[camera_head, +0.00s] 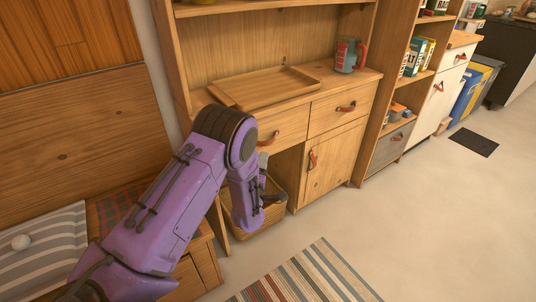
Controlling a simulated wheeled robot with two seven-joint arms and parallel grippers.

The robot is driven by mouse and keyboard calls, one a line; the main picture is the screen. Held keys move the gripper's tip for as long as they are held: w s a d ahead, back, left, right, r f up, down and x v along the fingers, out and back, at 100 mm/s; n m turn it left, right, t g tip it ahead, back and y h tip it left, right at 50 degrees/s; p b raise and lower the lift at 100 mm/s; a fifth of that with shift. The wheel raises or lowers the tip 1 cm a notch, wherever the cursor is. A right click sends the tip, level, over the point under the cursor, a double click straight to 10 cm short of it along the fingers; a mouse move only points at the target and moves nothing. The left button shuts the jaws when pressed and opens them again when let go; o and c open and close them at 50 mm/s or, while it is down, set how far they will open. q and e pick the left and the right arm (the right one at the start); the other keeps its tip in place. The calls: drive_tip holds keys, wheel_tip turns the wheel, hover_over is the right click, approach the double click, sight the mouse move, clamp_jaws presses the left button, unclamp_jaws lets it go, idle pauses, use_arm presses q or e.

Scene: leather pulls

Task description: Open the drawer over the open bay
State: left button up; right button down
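The wooden hutch has a left drawer (286,125) above an open bay (287,162). The drawer looks shut, flush with its neighbour. Its leather pull (269,139) is a brown strap on the front, partly beside my arm. My purple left arm comes in from the left and hides the left part of the drawer and bay. My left gripper (272,190) is below the drawer, in front of the bay, apart from the pull. Its fingers are small and partly hidden, so I cannot tell if they are open. My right gripper is not in view.
A right drawer (341,107) sits over a cupboard door (332,160). A wooden tray (268,87) and a mug (347,56) stand on the counter. The floor right of the striped rug (306,276) is clear.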

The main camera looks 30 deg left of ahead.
use_arm(q)
drive_tip(key=x, duration=0.9)
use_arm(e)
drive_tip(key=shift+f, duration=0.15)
